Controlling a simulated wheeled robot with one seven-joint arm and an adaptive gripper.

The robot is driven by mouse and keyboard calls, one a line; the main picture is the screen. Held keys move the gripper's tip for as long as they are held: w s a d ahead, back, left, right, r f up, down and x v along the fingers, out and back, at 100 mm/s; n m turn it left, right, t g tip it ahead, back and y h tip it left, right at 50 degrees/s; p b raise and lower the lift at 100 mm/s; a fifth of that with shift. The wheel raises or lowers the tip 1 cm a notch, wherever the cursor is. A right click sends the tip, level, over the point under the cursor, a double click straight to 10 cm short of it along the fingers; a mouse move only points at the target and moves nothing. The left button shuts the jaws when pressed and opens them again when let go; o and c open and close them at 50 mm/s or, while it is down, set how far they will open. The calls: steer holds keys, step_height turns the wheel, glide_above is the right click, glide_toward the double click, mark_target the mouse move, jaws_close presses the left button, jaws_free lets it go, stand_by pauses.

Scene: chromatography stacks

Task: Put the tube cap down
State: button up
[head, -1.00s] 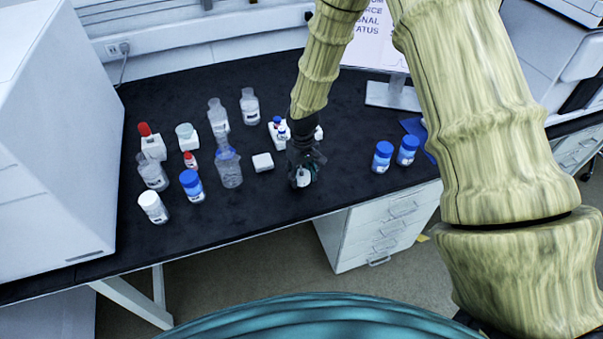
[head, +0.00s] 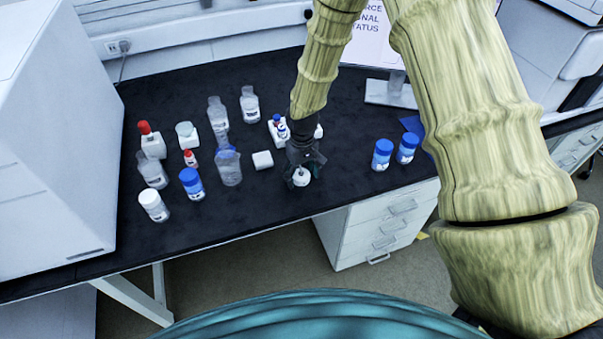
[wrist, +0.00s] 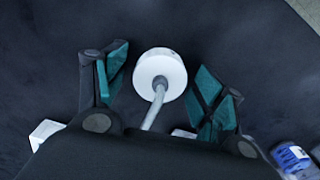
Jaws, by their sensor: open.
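The tube cap (wrist: 166,67) is a white round disc with a pale thin tube running from it toward the camera. In the wrist view it sits between the fingers of my gripper (wrist: 163,88), with dark gaps on both sides. In the head view the cap (head: 301,178) is at the black bench top near its front edge, directly under my gripper (head: 304,166). My gripper is open, its teal pads spread apart around the cap. The cap appears to rest on the bench, though its underside is hidden.
Two blue-lidded jars (head: 382,154) stand to the right on the black bench (head: 345,130). A white rack with small vials (head: 278,128) stands just behind my gripper.

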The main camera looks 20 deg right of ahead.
step_height(320, 180, up, 12)
steer(key=b, duration=0.2)
steer(key=shift+b, duration=0.3)
stand_by(0.3)
